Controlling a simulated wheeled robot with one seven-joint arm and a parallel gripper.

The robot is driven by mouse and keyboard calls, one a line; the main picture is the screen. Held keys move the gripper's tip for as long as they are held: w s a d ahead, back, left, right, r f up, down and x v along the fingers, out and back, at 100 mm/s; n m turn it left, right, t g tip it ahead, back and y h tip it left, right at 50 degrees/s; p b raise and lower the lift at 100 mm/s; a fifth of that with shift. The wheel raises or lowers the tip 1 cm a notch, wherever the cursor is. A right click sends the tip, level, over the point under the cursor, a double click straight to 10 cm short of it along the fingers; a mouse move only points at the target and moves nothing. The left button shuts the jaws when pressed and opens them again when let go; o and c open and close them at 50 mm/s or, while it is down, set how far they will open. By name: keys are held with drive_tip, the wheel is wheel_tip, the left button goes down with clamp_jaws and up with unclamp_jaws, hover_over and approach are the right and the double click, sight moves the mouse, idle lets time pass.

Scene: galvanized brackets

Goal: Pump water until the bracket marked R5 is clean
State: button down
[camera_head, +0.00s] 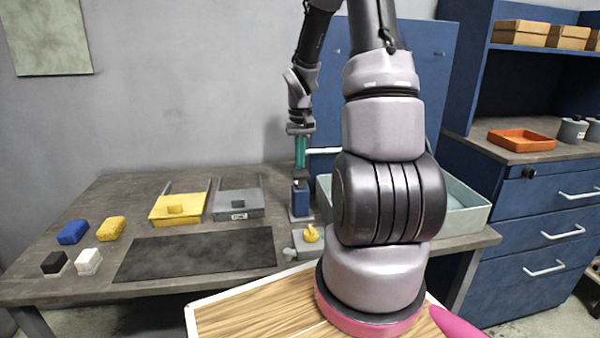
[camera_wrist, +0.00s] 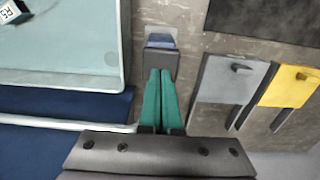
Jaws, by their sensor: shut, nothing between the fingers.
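The bracket marked R5 (camera_wrist: 9,14) shows only in part in the corner of the wrist view, as a small white tag lettered R5 in the pale blue basin (camera_wrist: 112,25). In the head view the basin (camera_head: 474,214) is half hidden behind my arm; no bracket can be made out there. A blue pump-like post (camera_head: 300,197) on a grey base stands left of the basin; its dark top shows in the wrist view (camera_wrist: 159,61). My gripper (camera_head: 300,172) is shut and empty, pointing down, with its green fingertips directly over the post. Contact cannot be told.
Yellow (camera_head: 178,206) and grey (camera_head: 238,203) lidded trays stand left of the post. A dark mat (camera_head: 196,254), blue (camera_head: 73,232) and yellow (camera_head: 111,229) sponges, and black (camera_head: 54,263) and white (camera_head: 88,261) blocks lie forward of them. A yellow knob (camera_head: 311,233) sits near the post.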

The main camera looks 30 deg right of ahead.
wheel_tip(320, 180, up, 6)
idle(0.6)
idle(0.4)
drive_tip(key=s+a+r+t+y, duration=0.1)
drive_tip(key=s+a+r+t, duration=0.2)
drive_tip(key=s+a+r, duration=0.3)
drive_tip(key=s+a+r+m+t+y, duration=0.1)
drive_tip(key=s+a+r+t, duration=0.3)
drive_tip(key=s+r, duration=0.9)
drive_tip(key=a+r, duration=0.2)
drive_tip(key=a, duration=0.1)
drive_tip(key=shift+s+a, duration=0.2)
drive_tip(key=shift+s, duration=0.2)
idle(1.0)
